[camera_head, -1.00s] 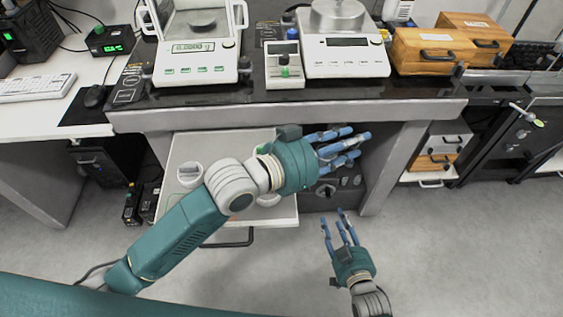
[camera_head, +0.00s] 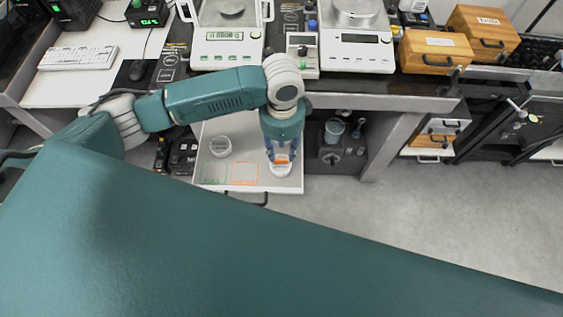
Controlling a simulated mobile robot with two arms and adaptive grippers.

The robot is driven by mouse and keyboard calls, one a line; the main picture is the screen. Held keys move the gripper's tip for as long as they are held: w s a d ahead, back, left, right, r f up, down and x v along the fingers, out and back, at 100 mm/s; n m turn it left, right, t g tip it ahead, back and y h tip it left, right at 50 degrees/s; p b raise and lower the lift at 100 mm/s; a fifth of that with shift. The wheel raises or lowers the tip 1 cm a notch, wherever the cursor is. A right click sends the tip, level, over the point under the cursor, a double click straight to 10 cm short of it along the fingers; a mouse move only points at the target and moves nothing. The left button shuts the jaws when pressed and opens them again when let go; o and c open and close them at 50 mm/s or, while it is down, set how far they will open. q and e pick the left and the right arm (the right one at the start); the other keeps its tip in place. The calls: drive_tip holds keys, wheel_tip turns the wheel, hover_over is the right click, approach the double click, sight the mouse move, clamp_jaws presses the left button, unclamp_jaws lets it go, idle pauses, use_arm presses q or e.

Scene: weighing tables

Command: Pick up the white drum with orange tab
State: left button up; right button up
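The white drum with an orange tab (camera_head: 281,171) stands in the open drawer (camera_head: 240,180), near its right side. My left gripper (camera_head: 283,155) points down right over this drum, with its blue fingertips at the drum's upper rim. The fingers hide part of the drum, and I cannot tell whether they press on it. Another white drum (camera_head: 220,147) stands to the left in the same drawer.
Green and orange outlined areas (camera_head: 245,174) mark the drawer floor. Above is the dark weighing table (camera_head: 400,91) with two balances (camera_head: 228,35) (camera_head: 355,40) and wooden boxes (camera_head: 437,52). Open floor lies at the lower right.

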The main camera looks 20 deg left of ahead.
sight(281, 161)
use_arm(q)
drive_tip(key=shift+w+a+f+p, duration=0.1)
drive_tip(key=shift+f+p, duration=0.15)
drive_tip(key=shift+f, duration=1.25)
drive_tip(key=shift+a+f+p, duration=0.1)
drive_tip(key=shift+f+p, duration=0.15)
drive_tip(key=shift+f, duration=1.25)
clamp_jaws()
